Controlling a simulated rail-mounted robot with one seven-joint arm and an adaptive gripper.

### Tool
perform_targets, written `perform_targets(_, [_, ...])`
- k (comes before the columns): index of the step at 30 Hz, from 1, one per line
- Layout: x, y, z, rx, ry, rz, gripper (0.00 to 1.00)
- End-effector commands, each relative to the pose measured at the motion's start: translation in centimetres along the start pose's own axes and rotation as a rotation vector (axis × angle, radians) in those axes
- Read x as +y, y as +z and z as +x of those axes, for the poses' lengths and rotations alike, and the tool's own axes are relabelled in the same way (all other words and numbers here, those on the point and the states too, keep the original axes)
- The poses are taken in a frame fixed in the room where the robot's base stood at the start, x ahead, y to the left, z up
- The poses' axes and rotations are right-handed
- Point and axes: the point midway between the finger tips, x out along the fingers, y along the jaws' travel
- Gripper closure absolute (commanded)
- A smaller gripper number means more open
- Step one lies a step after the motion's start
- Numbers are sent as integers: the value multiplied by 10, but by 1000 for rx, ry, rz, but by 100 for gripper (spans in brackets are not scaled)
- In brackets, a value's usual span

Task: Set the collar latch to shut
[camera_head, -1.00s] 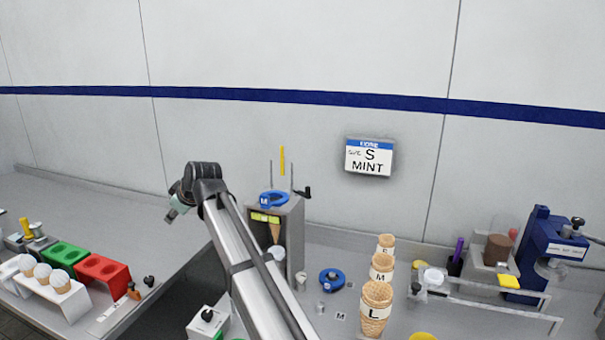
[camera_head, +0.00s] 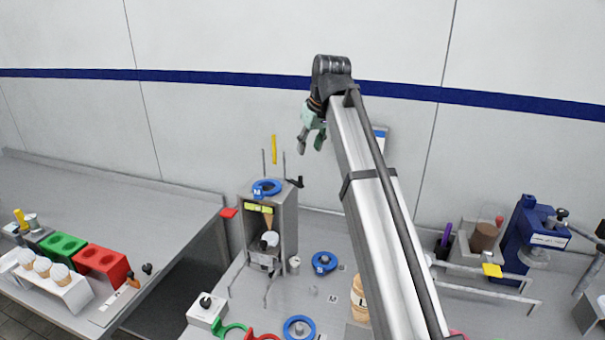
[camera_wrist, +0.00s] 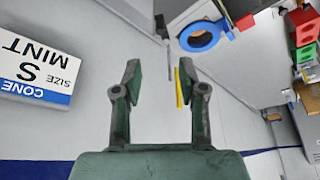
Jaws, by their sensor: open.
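The grey dispenser cabinet (camera_head: 285,215) stands on the counter with a blue M collar (camera_head: 267,188) on top. A red tab (camera_head: 228,212) juts out on the left. My gripper (camera_head: 310,142) is open and empty in the air, above and right of the cabinet. In the wrist view the open fingers (camera_wrist: 160,66) point toward the blue ring (camera_wrist: 200,36) and red tab (camera_wrist: 245,22).
A thin yellow upright bar (camera_head: 274,150) and grey rods rise over the cabinet. A sign reading CONE SIZE S MINT (camera_wrist: 37,68) hangs on the wall beside my gripper. Loose blue collars (camera_head: 324,262) lie on the counter. A blue press (camera_head: 540,240) stands at the right.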

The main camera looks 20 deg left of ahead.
Motion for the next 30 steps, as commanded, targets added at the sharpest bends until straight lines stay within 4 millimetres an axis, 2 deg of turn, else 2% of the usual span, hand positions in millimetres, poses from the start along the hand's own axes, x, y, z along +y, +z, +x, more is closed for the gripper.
perform_targets(12, [-1,0,82,-2,-1,-2,59])
perform_targets(18, [-1,0,112,-1,-1,-2,59])
perform_targets(24, [-1,0,128,0,-1,-2,59])
perform_targets(30, [-1,0,132,1,0,-2,59])
